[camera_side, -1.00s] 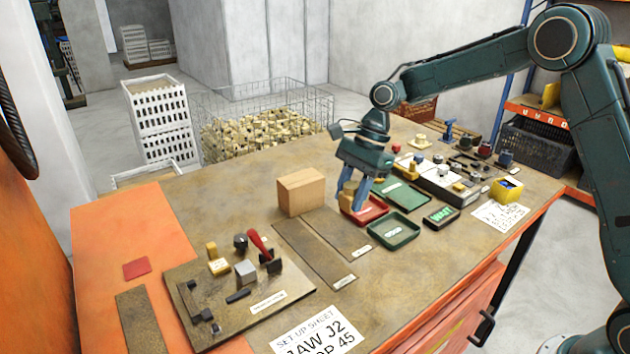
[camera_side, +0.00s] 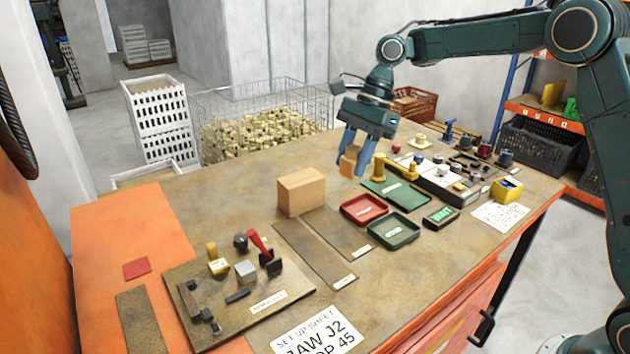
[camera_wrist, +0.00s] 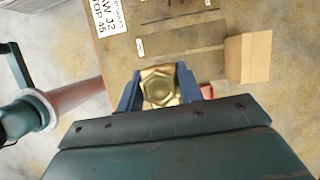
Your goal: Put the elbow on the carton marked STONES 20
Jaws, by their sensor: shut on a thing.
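My gripper (camera_side: 357,164) is shut on a brass fitting, the elbow (camera_side: 348,162), and holds it in the air behind the red tray (camera_side: 350,216). In the wrist view the elbow (camera_wrist: 160,86) shows a hexagonal end between the blue fingers (camera_wrist: 164,88); the rest of its shape is hidden. A plain brown carton (camera_side: 301,192) stands on the bench to the left of and below my gripper. It also shows in the wrist view (camera_wrist: 248,58), to the right of the elbow. No marking on it can be read in either view.
A green tray (camera_side: 393,241) stands beside the red one. A brass part (camera_side: 408,168) stands upright near a green mat (camera_side: 383,190). A fixture board (camera_side: 225,312) with a red-handled clamp (camera_side: 260,246) lies at the front left. The bench around the carton's left is clear.

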